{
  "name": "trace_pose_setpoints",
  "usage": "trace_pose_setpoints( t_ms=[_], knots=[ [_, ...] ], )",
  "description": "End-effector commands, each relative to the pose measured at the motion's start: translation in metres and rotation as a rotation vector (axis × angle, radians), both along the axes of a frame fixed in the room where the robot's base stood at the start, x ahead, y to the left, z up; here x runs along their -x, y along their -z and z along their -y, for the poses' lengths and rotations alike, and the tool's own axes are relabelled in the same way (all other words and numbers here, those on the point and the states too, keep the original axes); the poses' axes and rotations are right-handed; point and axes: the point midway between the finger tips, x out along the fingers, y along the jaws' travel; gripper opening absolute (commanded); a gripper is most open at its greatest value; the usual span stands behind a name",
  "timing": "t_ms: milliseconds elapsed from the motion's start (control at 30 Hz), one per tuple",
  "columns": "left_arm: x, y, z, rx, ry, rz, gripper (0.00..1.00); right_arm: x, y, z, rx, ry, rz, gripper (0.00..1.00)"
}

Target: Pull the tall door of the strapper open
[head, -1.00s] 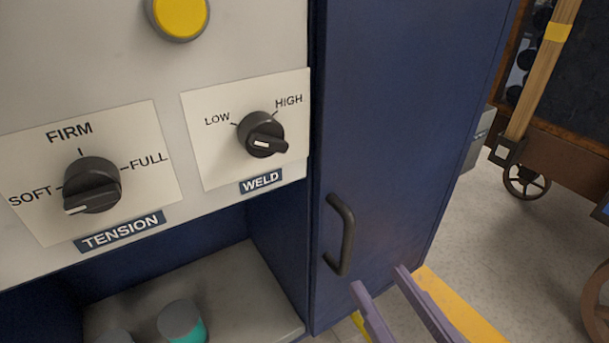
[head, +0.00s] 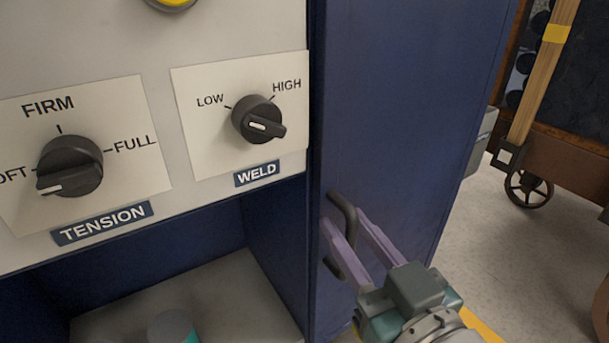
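The tall blue door (head: 410,110) of the strapper is on the right of the control panel and looks shut. Its dark bar handle (head: 347,211) is low on the door's left side. My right gripper (head: 344,222) is at the handle, its two pale purple fingers apart on either side of the bar. The fingers look open around it; I cannot tell whether either touches it. The near finger hides the handle's middle. My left gripper is not in view.
Left of the door are the weld knob (head: 258,120) and tension knob (head: 70,165), above an open recess with a teal and grey container (head: 172,328). On the right is clear floor (head: 500,245), with a wheeled wooden cart (head: 560,160) behind.

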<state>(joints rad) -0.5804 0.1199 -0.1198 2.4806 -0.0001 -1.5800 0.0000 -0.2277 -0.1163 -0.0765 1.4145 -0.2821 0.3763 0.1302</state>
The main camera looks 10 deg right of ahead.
Motion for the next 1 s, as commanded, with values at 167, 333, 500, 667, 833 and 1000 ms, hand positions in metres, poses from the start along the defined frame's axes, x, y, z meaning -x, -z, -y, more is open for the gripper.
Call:
trace_pose_setpoints(
  t_ms=[167, 333, 500, 667, 833, 1000],
  knots=[
    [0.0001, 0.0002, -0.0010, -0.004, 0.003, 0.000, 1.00, 0.0002, 0.0001, 0.0001, 0.000, 0.000, 0.000, 0.11],
    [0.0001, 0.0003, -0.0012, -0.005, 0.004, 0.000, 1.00, 0.0003, 0.0002, 0.0001, 0.000, 0.000, 0.000, 0.00],
    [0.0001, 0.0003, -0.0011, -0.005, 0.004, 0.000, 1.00, 0.0003, 0.0002, 0.0001, 0.000, 0.000, 0.000, 0.00],
    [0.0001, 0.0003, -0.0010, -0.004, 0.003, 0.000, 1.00, 0.0003, 0.0002, 0.0001, 0.000, 0.000, 0.000, 0.00],
    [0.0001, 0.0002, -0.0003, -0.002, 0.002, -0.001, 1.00, 0.0003, 0.0002, 0.0001, 0.000, 0.000, 0.000, 0.00],
    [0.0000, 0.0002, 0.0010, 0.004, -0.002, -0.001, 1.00, 0.0003, 0.0003, 0.0001, 0.000, 0.000, 0.000, 0.00]
  ],
)
